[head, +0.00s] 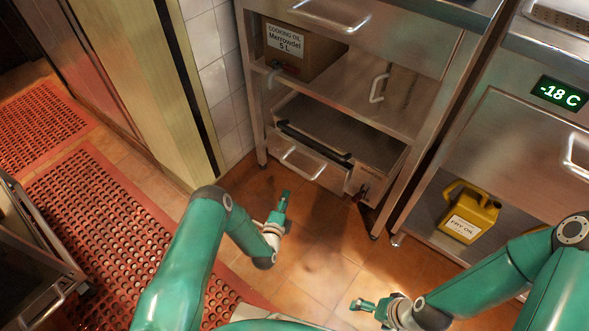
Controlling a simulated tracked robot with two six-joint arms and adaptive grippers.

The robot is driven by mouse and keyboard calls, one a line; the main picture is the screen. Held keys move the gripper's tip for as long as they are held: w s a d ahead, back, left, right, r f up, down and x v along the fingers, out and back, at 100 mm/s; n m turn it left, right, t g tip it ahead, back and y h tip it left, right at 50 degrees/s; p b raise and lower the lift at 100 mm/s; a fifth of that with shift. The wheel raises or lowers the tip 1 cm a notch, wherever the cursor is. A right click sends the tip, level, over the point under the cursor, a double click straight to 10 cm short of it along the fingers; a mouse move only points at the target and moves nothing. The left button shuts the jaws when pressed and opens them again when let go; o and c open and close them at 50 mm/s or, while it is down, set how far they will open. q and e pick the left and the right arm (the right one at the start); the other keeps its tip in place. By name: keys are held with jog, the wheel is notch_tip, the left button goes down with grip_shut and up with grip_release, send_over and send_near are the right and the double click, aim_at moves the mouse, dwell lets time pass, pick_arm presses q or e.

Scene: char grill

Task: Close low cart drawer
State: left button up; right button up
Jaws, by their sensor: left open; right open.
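The low drawer (304,162) of the steel cart (419,116) is pulled partly out near the floor, with its bar handle (302,162) on the front and a dark gap showing behind the front panel. My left gripper (284,203) is open and empty. It is in front of the drawer, to the lower left of the handle and apart from it. My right gripper (362,304) is open and empty above the floor at the lower middle, farther from the cart.
A cooking oil box (290,48) stands on the cart's middle shelf. A yellow fry oil jug (468,213) stands under the freezer unit (520,150) at right. Red perforated mats (100,215) cover the floor at left. Tiled floor (322,262) before the drawer is clear.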

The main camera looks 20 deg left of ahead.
aim_at(296, 170)
pick_arm(q)
jog(key=w+f+b, duration=0.1)
jog(key=w+b, duration=0.1)
jog(key=w, duration=0.3)
jog(key=w+f+b, duration=0.1)
jog(key=w+b, duration=0.2)
jog(key=w, duration=0.2)
jog(key=w+a+f+b, duration=0.1)
jog(key=w+b, duration=0.2)
jog(key=w, duration=0.3)
jog(key=shift+d, duration=0.1)
jog(key=shift+c, duration=0.3)
grip_shut()
